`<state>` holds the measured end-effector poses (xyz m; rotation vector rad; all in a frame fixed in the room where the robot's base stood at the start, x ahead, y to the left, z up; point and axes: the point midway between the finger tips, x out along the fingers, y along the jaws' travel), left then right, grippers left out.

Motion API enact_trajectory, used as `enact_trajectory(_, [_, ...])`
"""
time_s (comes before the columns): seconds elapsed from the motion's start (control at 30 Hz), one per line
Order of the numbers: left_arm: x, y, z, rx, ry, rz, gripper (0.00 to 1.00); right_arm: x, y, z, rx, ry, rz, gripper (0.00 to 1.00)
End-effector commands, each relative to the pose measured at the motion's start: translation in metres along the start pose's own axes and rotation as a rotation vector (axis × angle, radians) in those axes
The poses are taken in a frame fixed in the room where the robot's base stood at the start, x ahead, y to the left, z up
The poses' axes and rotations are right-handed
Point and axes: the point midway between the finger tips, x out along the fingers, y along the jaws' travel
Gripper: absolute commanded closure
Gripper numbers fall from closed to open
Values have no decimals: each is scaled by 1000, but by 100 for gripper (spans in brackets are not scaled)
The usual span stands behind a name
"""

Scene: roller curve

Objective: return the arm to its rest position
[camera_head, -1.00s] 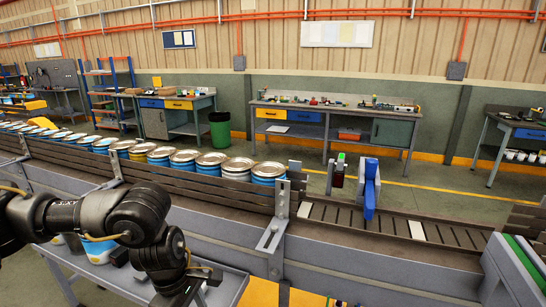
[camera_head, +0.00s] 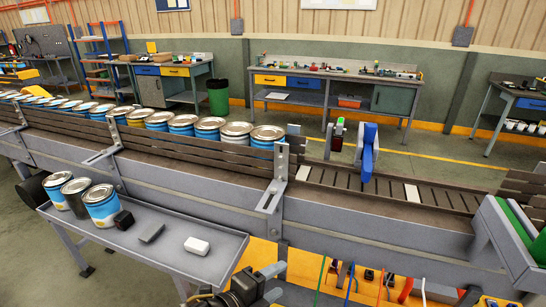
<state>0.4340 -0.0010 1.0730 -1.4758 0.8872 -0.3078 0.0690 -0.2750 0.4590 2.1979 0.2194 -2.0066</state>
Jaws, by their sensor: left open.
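My left gripper (camera_head: 268,282) is at the bottom centre of the head view, in front of the conveyor and to the right of the small grey side table (camera_head: 222,258). Its two grey fingers are spread apart with nothing between them. The dark wrist behind it is cut off by the bottom edge. The rest of the left arm is out of the picture. I do not make out my right gripper.
The roller conveyor (camera_head: 360,228) crosses the view, with a row of metal-lidded cans (camera_head: 208,130) on it. A blue stop (camera_head: 367,155) stands at its far side.

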Motion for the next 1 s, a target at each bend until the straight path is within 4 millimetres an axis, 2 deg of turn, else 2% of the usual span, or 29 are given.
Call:
enact_trajectory(0.03, [-11,23,18,-213,-93,38,47,0,0,0,0,0,0,64])
enact_trajectory(0.1, [-31,58,46,-505,-242,87,47,0,0,0,0,0,0,64])
enact_trajectory(0.2, [-70,117,75,-882,-461,151,47,0,0,0,0,1,0,64])
enact_trajectory(0.27, [-93,146,84,-1050,-572,178,47,0,0,0,0,1,0,64])
enact_trajectory(0.3, [-108,164,88,-1146,-640,194,47,0,0,0,0,1,0,64])
enact_trajectory(0.4, [-141,200,92,-1335,-786,222,47,0,0,0,0,1,0,64])
enact_trajectory(0.5, [-171,230,91,-1483,-914,241,47,0,0,0,0,1,-1,64])
enact_trajectory(0.7, [-228,276,80,-1717,-1149,263,47,0,-1,0,0,1,-1,64])
enact_trajectory(0.73, [-230,283,80,-1737,-1171,265,47,1,-1,0,0,1,-1,64])
enact_trajectory(0.8, [-213,304,89,-1727,-1166,276,47,3,-1,-1,0,3,-1,64])
enact_trajectory(0.87, [-204,321,94,-1725,-1168,284,47,4,-1,0,0,1,-1,64])
enact_trajectory(1.0, [-182,368,104,-1724,-1177,306,47,8,-2,1,0,0,-2,64])
